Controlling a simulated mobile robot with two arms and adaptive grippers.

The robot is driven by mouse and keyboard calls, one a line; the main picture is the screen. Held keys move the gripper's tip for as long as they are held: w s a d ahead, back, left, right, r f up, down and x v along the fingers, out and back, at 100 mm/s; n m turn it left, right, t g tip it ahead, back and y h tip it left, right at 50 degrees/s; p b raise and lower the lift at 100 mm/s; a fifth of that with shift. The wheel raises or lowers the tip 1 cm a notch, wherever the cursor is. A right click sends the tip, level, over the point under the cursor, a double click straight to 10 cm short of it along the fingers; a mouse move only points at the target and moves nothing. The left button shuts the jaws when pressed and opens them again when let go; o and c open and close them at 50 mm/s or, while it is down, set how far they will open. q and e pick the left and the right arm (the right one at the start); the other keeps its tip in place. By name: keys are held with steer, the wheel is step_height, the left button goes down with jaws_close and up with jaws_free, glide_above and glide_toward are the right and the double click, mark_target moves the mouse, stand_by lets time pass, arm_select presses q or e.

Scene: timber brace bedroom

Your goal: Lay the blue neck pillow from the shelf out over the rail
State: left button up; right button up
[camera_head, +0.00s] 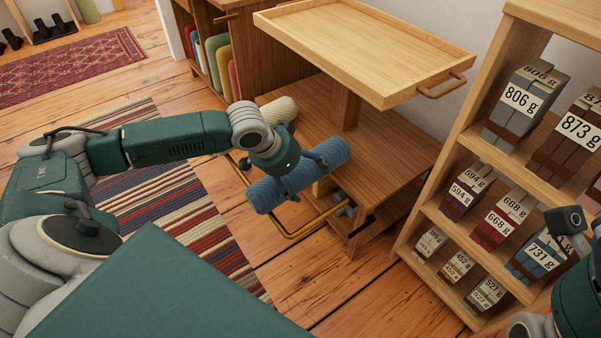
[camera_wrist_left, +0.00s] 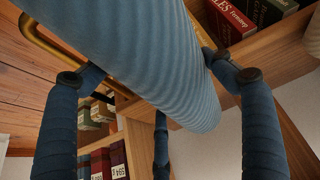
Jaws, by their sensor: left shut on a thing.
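The blue neck pillow (camera_head: 296,176) is a ribbed roll. My left gripper (camera_head: 300,168) is shut on it around its middle. In the left wrist view the pillow (camera_wrist_left: 150,55) crosses between my blue padded fingers. The brass rail (camera_head: 305,229) sticks out from the front of the low wooden shelf (camera_head: 385,150). In the head view the pillow lies across and above the rail; I cannot tell whether they touch. The rail also shows behind the pillow in the left wrist view (camera_wrist_left: 42,42). My right gripper (camera_head: 568,222) is only partly visible at the right edge; its opening is unclear.
A cream roll (camera_head: 281,113) lies on the low shelf behind my left wrist. A wooden tray (camera_head: 365,45) with a handle overhangs the shelf. A rack (camera_head: 440,215) of weight-labelled blocks stands close on the right. A striped rug (camera_head: 185,225) covers the floor on the left.

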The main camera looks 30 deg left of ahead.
arm_select(q)
steer(key=o, duration=1.1)
steer(key=v, duration=1.1)
steer(key=shift+s+a+r, duration=0.1)
steer(key=shift+r, duration=0.15)
steer(key=shift+s+r, duration=0.15)
steer(key=shift+r, duration=0.05)
steer(key=shift+f, duration=0.1)
